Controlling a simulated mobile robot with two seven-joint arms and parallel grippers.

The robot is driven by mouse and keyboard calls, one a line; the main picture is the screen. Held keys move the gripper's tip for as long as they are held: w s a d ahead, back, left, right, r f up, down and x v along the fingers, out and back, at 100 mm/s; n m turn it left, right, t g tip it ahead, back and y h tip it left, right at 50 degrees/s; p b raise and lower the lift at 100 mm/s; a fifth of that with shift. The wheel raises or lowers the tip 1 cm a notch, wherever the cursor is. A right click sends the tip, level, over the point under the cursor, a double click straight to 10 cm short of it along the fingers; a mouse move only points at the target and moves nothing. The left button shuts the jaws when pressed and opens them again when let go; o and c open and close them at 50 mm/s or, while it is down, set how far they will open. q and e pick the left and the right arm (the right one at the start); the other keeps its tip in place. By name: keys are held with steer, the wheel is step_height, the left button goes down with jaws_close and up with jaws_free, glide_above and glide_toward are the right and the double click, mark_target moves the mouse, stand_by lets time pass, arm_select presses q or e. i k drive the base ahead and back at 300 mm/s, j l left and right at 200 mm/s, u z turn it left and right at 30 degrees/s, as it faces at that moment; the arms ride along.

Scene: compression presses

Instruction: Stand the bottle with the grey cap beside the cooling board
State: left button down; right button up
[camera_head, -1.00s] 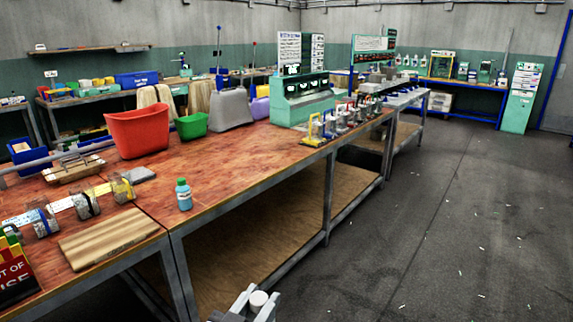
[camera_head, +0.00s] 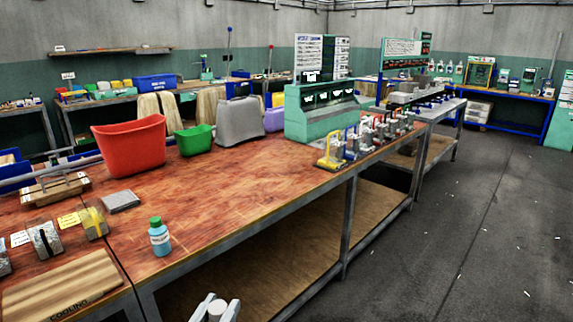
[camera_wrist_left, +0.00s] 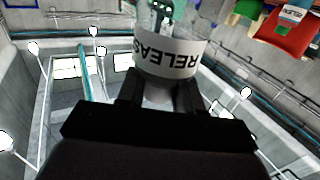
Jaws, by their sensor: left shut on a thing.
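The wooden cooling board (camera_head: 62,288) lies on the bench at the lower left, with "COOLING" along its front edge. My left gripper (camera_head: 216,308) is at the bottom edge, in front of the bench. It is shut on a bottle whose pale round top (camera_head: 217,307) shows between the fingers. The cap's colour is hard to tell. My right gripper is not in view.
A blue bottle with a green cap (camera_head: 159,238) stands right of the board, near the bench edge. A grey pad (camera_head: 121,201) and metal blocks (camera_head: 45,240) lie behind the board. A red bin (camera_head: 130,148) stands farther back. The bench top (camera_head: 225,195) is clear in the middle.

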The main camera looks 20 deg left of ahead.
mark_target(136, 220)
steer(key=i+u, duration=0.25)
steer(key=i, duration=0.2)
steer(key=i+u, duration=0.25)
steer(key=i, duration=0.2)
